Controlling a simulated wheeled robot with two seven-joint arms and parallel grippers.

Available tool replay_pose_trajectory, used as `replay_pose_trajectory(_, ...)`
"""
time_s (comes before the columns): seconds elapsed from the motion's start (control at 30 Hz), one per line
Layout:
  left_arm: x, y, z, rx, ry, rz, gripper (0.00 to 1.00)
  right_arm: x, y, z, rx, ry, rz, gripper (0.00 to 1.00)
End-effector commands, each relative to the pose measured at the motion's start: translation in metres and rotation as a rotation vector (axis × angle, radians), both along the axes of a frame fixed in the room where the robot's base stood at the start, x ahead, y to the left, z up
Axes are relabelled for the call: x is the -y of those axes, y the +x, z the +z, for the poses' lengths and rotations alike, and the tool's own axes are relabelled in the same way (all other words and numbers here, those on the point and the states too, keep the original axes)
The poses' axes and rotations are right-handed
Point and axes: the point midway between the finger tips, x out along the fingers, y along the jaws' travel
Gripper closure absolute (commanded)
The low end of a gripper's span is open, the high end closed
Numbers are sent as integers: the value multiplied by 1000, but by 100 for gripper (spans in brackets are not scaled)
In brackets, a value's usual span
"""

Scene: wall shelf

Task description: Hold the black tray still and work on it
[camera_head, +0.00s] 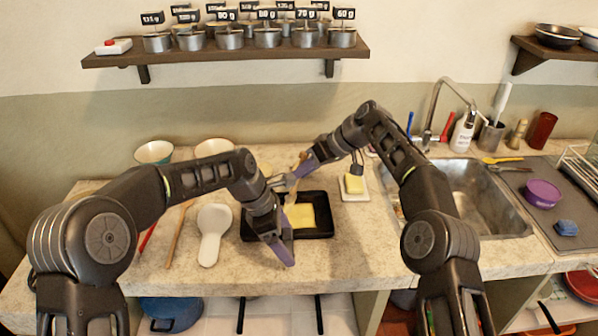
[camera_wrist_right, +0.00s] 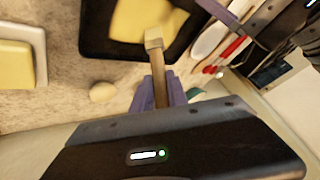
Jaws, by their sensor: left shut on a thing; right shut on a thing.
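The black tray (camera_head: 324,216) lies on the counter, with a flat yellow piece (camera_head: 300,216) in it. The tray also shows in the right wrist view (camera_wrist_right: 95,42). My left gripper (camera_head: 277,246) is shut on the tray's near side; its fingers hide part of the rim. My right gripper (camera_head: 296,172) is above the tray's far side, shut on a wooden-handled brush (camera_wrist_right: 159,84). In the right wrist view the brush's pale tip shows at the tray's edge, close to the yellow piece; I cannot tell whether it touches.
A yellow block (camera_head: 354,184) sits on a white dish (camera_head: 357,196) right of the tray. A white spoon rest (camera_head: 212,222) and a wooden stick (camera_head: 178,238) lie left. The sink (camera_head: 487,205) is at the right. A shelf (camera_head: 240,55) with several labelled pots hangs above.

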Motion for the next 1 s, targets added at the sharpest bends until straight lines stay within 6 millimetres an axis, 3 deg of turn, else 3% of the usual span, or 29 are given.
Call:
replay_pose_trajectory(0.27, 0, 1, 1, 2, -1, 1, 84, 3, 0, 0, 0, 0, -1, 100)
replay_pose_trajectory(0.7, 0, 1, 1, 3, -1, 1, 84, 38, 1, -1, -1, -2, -2, 100)
replay_pose_trajectory(1.0, 0, 1, 1, 3, -1, 1, 84, 39, 1, -2, -2, -2, 0, 100)
